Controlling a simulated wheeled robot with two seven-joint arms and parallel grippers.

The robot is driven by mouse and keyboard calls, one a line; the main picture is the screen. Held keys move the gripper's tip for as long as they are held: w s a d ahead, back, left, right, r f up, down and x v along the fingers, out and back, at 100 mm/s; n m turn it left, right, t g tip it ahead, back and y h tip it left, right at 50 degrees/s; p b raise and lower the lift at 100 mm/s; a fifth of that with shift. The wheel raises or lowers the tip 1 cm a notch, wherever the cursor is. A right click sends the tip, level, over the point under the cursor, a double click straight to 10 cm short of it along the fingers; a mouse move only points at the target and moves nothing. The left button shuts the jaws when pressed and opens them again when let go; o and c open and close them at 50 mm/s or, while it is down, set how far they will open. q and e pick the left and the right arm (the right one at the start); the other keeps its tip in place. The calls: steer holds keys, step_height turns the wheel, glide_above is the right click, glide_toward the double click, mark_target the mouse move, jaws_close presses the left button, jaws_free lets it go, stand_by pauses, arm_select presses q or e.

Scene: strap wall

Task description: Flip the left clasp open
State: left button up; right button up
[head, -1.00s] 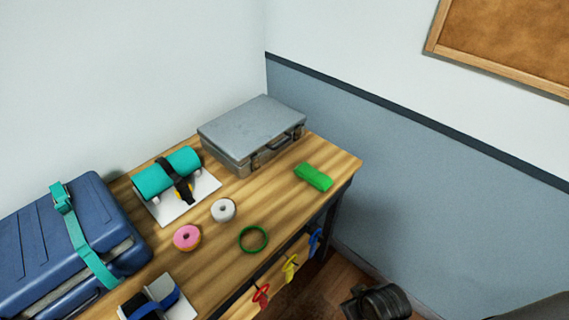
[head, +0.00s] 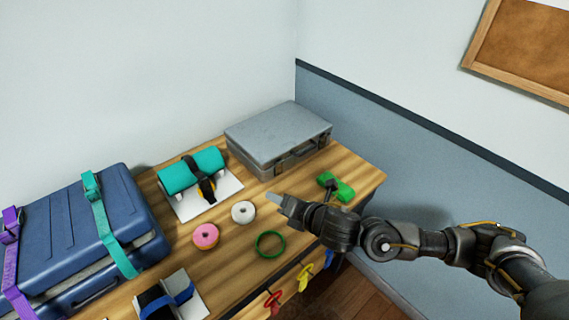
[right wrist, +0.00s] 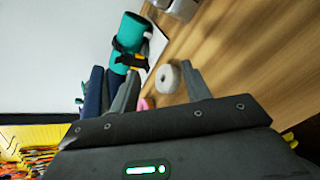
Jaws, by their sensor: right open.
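A closed grey metal case (head: 275,135) sits at the back of the wooden workbench, with a handle and clasps on its front side. The left clasp (head: 279,169) is on the near left part of that front; it is too small to tell its exact position. My right gripper (head: 304,191) is in front of the case, apart from it, with its fingers spread and nothing between them. In the right wrist view the gripper (right wrist: 160,84) is open, and only a corner of the case shows at the top. My left gripper is out of view.
Around the gripper are a green block (head: 344,190), a white ring (head: 243,212), a pink donut (head: 205,236) and a green hoop (head: 270,244). A teal roll (head: 191,172) is strapped at left. A blue suitcase (head: 70,235) stands far left.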

mark_target(282, 162)
steer(key=w+d+r+n, duration=0.2)
steer(key=w+d+n, duration=0.6)
steer(key=n, duration=0.1)
steer(key=p+x, duration=0.2)
steer(key=x, duration=0.7)
steer(key=shift+w+a+p, duration=0.1)
steer(key=shift+a+p, duration=0.15)
steer(key=shift+p, duration=0.1)
steer(key=shift+w+a+f, duration=0.3)
steer(key=shift+w+f, duration=0.05)
steer(key=shift+w, duration=0.15)
jaws_close()
